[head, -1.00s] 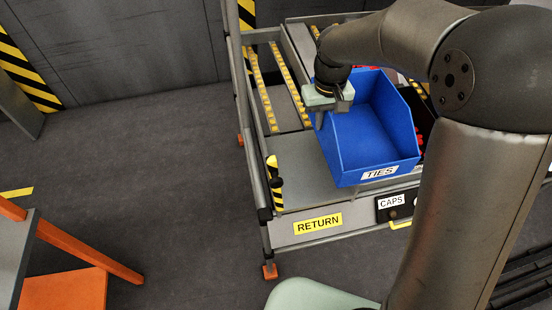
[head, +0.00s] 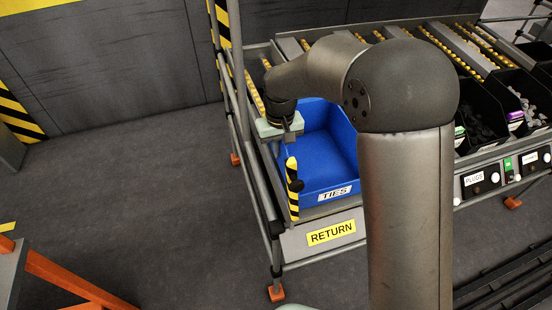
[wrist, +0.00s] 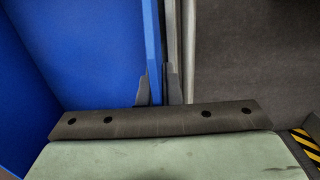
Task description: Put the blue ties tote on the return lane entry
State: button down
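The blue ties tote (head: 335,160), with a white TIES label on its front, is over the return lane, behind the yellow RETURN sign (head: 331,232). It looks upright and low in the lane, but I cannot tell if it rests on the lane surface. My gripper (head: 289,147) is at the tote's left wall. In the wrist view my gripper's fingers (wrist: 158,82) stand on both sides of the blue tote wall (wrist: 153,45), pinching it. My arm hides the tote's right part.
A black-and-yellow striped post (head: 292,188) and the grey rack frame (head: 247,150) stand close at the lane's left. Black bins (head: 520,90) with parts sit to the right. An orange-framed stand (head: 70,280) is at lower left. Floor between is clear.

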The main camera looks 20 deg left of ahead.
jog(key=f, duration=0.1)
jog(key=f+b, duration=0.1)
jog(key=shift+s+a+f, duration=0.15)
jog(key=shift+a+f, duration=0.05)
jog(key=shift+f, duration=0.1)
jog(key=shift+d+f, duration=0.15)
jog(key=shift+f, duration=0.05)
jog(key=shift+f, duration=0.15)
jog(key=c, duration=1.6)
grip_release()
notch_tip(320, 180, up, 12)
jog(key=shift+f+b, duration=0.2)
jog(key=shift+b, duration=0.25)
jog(key=shift+r, duration=0.35)
